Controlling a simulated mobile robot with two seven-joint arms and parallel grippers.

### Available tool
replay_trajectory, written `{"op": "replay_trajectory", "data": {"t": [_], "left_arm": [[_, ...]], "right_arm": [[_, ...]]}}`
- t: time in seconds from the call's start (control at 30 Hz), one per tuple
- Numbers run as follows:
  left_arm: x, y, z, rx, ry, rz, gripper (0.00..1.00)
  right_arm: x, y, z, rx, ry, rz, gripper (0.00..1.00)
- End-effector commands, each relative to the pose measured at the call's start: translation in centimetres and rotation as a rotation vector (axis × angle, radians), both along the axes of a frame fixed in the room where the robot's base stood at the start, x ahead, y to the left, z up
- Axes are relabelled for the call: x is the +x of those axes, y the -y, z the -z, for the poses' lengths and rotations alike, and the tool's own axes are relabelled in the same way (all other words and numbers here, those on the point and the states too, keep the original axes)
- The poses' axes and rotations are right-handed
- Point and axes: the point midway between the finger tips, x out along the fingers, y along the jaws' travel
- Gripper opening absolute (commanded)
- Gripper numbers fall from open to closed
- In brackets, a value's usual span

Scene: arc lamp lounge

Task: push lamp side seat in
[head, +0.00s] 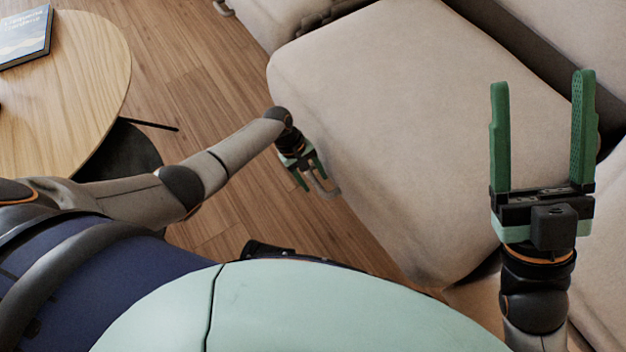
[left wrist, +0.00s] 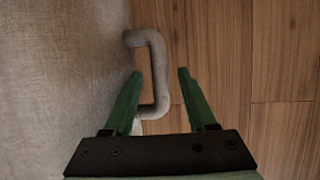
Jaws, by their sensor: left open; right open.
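A beige sofa seat (head: 410,110) juts out over the floor in the head view, its front face toward the lower left. A grey D-shaped handle (head: 330,190) is on that front face; it also shows in the left wrist view (left wrist: 160,75). My left gripper (head: 315,184) is open at the handle. In the left wrist view the handle's bar appears between the two green fingers; I cannot tell whether they touch it. My right gripper (head: 540,95) is open and empty, in front of the seat's right part in the head view. No lamp is in view.
A round wooden table (head: 90,95) with a book (head: 25,38) on it stands at the upper left. Another beige sofa section (head: 275,15) lies at the top, and the backrest (head: 560,35) at upper right. Bare wooden floor (head: 200,90) lies between table and seat.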

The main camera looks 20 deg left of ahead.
Motion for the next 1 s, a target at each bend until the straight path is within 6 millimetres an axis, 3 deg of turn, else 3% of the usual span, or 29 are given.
{"op": "replay_trajectory", "data": {"t": [0.33,0.83,1.0], "left_arm": [[-0.02,0.15,0.23,0.0,0.0,0.001,0.56],[-0.02,0.11,0.24,0.0,0.0,0.001,0.0],[-0.02,0.11,0.24,0.001,0.001,0.001,0.0]], "right_arm": [[0.02,-0.05,0.22,-0.002,-0.002,0.001,0.71],[0.05,-0.04,0.2,0.002,-0.004,0.002,0.71],[0.04,-0.05,0.21,0.002,-0.004,0.002,0.71]]}}
